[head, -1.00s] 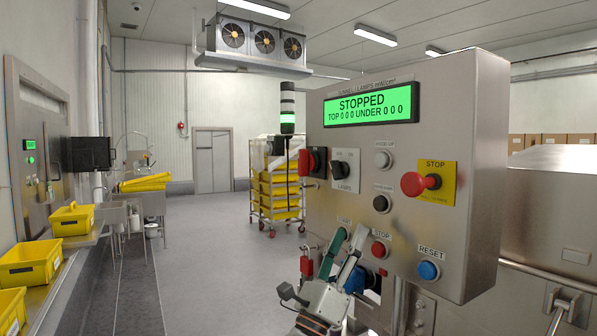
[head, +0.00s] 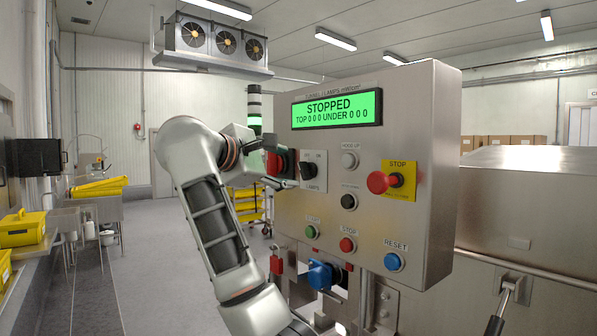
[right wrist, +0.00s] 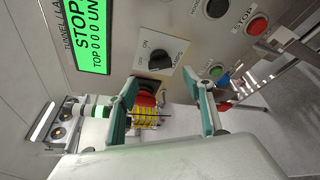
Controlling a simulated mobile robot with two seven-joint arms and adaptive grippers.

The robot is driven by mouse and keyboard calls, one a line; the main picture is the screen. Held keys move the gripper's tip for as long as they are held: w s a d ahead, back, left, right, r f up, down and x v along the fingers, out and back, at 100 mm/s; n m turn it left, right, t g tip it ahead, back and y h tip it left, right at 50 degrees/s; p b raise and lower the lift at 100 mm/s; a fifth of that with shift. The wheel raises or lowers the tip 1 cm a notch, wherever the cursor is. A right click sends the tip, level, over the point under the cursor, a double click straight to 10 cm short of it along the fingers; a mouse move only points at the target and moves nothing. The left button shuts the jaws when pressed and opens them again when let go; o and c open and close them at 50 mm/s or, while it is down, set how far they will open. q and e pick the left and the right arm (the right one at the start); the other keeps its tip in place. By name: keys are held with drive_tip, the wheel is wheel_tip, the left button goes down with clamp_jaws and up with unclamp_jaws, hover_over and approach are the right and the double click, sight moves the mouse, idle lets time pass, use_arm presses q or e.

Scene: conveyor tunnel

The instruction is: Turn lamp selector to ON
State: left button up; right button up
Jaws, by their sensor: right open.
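The lamp selector is a black rotary knob on a light plate (head: 308,171), marked OFF and ON above and LAMPS below, on the steel control panel's left side. I cannot tell for sure which mark it points at. In the right wrist view the knob (right wrist: 159,60) sits just beyond the fingertips, roughly between their lines. My right gripper (head: 287,168) is at the panel's left edge beside the selector, partly hidden by its own wrist. The right wrist view shows its teal fingers (right wrist: 167,88) spread wide with nothing held. My left gripper is not in view.
A red switch (head: 275,163) at the panel's left edge is close to my fingers. A red stop button (head: 378,182), START (head: 312,231), STOP (head: 347,244) and blue RESET (head: 393,262) buttons are nearby. The display (head: 337,109) reads STOPPED.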

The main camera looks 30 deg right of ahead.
sight(301, 171)
drive_tip(key=x, duration=0.7)
drive_tip(key=shift+w+d, duration=0.15)
drive_tip(key=shift+d, duration=0.15)
drive_tip(key=shift+c, duration=0.2)
drive_tip(key=shift+f, duration=0.1)
drive_tip(key=c, duration=1)
